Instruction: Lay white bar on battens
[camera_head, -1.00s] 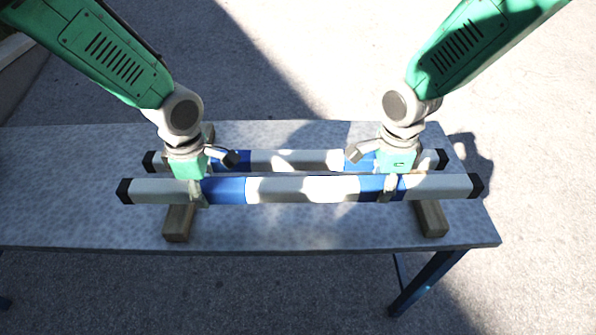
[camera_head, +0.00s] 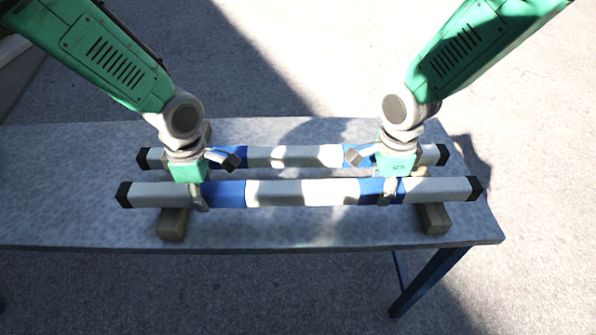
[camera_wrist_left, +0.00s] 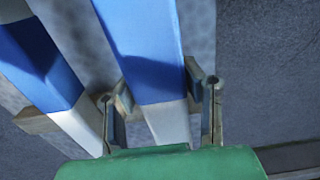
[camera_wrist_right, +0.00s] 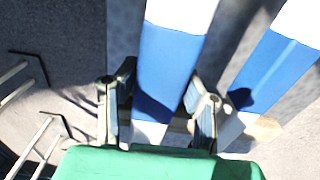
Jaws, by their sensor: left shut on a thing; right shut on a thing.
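The front white bar (camera_head: 302,192), with blue bands and black end caps, lies level across the picture above the two wooden battens. My left gripper (camera_head: 198,194) is shut around it near the left blue band, and my right gripper (camera_head: 388,191) near the right one. The bar also runs between the fingers in the left wrist view (camera_wrist_left: 145,50) and the right wrist view (camera_wrist_right: 168,75). The left batten (camera_head: 172,225) and right batten (camera_head: 434,218) show in front of the bar. I cannot tell whether the bar touches them.
A second, similar bar (camera_head: 295,156) lies parallel behind, across the battens, with a gap between the bars. The grey table (camera_head: 80,215) is clear at the left. Its front edge is close, and its right edge lies just beyond the bar's right end.

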